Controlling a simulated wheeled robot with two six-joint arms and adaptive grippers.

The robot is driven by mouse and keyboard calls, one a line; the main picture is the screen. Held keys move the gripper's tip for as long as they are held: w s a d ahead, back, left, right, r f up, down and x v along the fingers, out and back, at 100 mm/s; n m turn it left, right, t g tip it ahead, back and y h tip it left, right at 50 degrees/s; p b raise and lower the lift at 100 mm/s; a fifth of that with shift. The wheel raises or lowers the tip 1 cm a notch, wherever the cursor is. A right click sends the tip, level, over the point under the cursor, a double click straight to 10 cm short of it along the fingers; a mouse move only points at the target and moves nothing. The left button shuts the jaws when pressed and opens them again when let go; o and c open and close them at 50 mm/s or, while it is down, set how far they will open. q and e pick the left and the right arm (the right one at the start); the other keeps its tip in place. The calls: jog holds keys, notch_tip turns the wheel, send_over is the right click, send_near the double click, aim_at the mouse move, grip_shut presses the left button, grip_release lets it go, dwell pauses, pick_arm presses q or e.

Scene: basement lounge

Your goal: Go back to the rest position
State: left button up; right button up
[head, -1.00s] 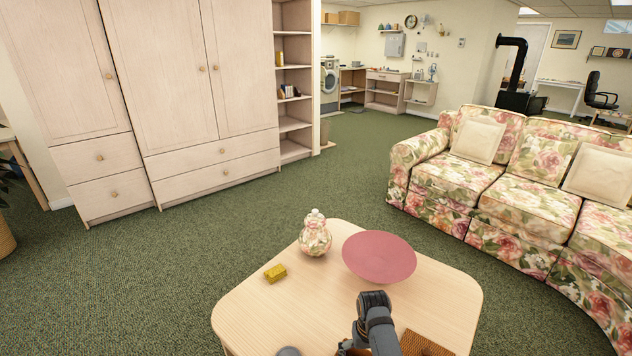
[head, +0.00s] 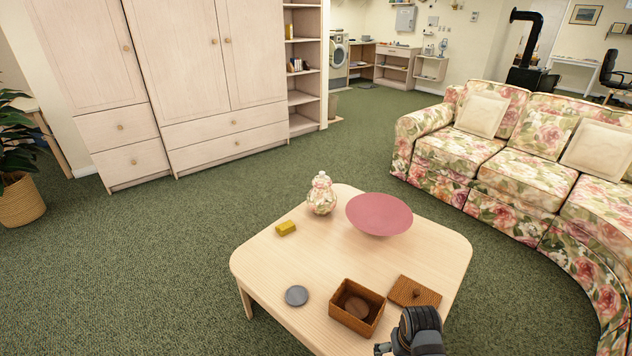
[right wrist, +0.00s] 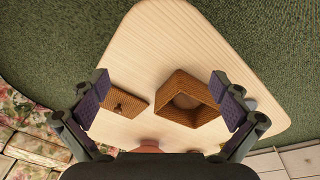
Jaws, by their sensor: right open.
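My right gripper (right wrist: 159,82) is open and empty above the coffee table (head: 262,262), with its two fingers spread wide in the right wrist view. In the head view my right arm (head: 418,328) shows at the bottom edge, in front of the table's near right side. A brown woven box (head: 341,316) stands open on the table with a round brown thing inside. Its likely lid, a woven square with a knob (head: 405,290), lies beside it. Both also show between the fingers in the right wrist view, apart from them. My left gripper is not in view.
On the table are a grey disc (head: 296,295), a yellow block (head: 286,228), a floral lidded jar (head: 322,195) and a pink bowl (head: 379,214). A floral sofa (head: 450,152) stands right. A wardrobe (head: 190,75) stands behind. Green carpet (head: 150,270) is clear at left.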

jog(key=s+d+r+n+t, duration=0.2)
jog(key=s+r, duration=0.7)
jog(key=s, duration=0.3)
jog(key=s+d+f+g, duration=0.1)
jog(key=d+f, duration=0.1)
jog(key=f, duration=1.2)
jog(key=s+d+f, duration=0.1)
jog(key=f, duration=1.3)
jog(key=s+d+f+m+g, duration=0.1)
jog(key=s+f, duration=1.4)
jog(key=s, duration=0.3)
pick_arm(q)
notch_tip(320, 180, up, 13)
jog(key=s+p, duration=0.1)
jog(key=p, duration=1.2)
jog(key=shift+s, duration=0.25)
pick_arm(e)
notch_tip(320, 180, up, 13)
jog(key=shift+s, duration=0.15)
